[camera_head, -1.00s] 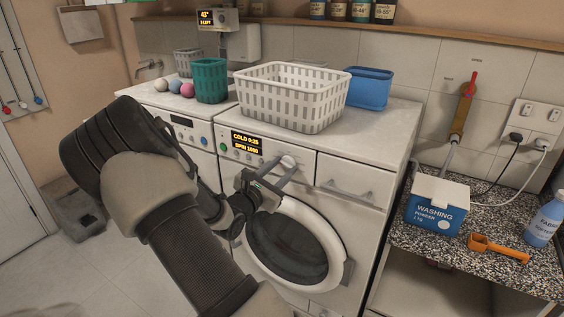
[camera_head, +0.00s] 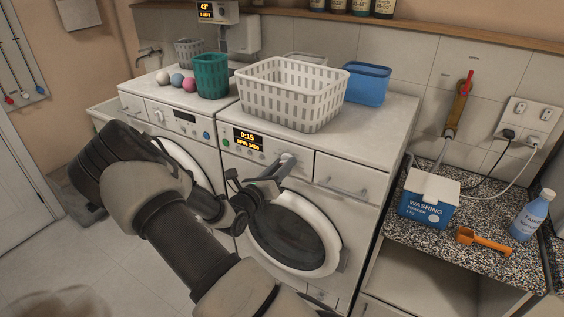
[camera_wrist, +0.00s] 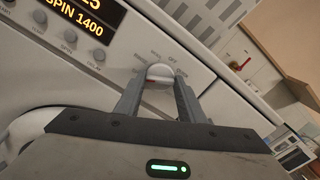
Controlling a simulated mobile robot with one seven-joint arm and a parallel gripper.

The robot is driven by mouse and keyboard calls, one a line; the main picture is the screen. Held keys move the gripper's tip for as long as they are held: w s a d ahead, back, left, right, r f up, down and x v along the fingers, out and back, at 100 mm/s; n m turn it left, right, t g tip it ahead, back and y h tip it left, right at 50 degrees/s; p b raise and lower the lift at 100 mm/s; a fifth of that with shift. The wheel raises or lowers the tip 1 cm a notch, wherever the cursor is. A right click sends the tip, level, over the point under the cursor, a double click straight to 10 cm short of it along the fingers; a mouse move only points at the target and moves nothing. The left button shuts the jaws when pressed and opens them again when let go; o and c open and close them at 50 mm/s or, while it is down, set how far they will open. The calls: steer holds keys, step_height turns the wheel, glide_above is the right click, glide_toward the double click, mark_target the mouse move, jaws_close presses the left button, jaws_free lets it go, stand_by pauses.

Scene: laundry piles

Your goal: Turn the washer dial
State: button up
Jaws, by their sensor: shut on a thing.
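The washer (camera_head: 365,215) is white with a round door below its panel. Its dial (camera_wrist: 160,75) is a white knob with a red mark, seen at the centre of the wrist view among printed labels, one reading OFF. My gripper (camera_wrist: 160,88) is shut on the dial, one finger on each side. In the head view my gripper (camera_head: 278,170) reaches the panel from the left, and the dial is partly covered by the fingers. The washer display (camera_head: 248,139) is lit with orange text; it also shows in the wrist view (camera_wrist: 85,15), reading SPIN 1400.
A white basket (camera_head: 290,95), a teal basket (camera_head: 211,76) and a blue bin (camera_head: 367,84) stand on the machines. A second machine (camera_head: 180,125) is at the left. A washing powder box (camera_head: 428,202), orange scoop (camera_head: 484,241) and bottle (camera_head: 531,215) are on the right counter.

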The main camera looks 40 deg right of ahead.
steer(key=shift+n, duration=0.4)
steer(key=o, duration=1)
steer(key=shift+o, duration=0.2)
steer(key=shift+a, duration=0.1)
steer(key=b+v, duration=0.1)
steer(key=v, duration=1.6)
steer(key=shift+s+a, duration=0.1)
steer(key=shift+s, duration=0.1)
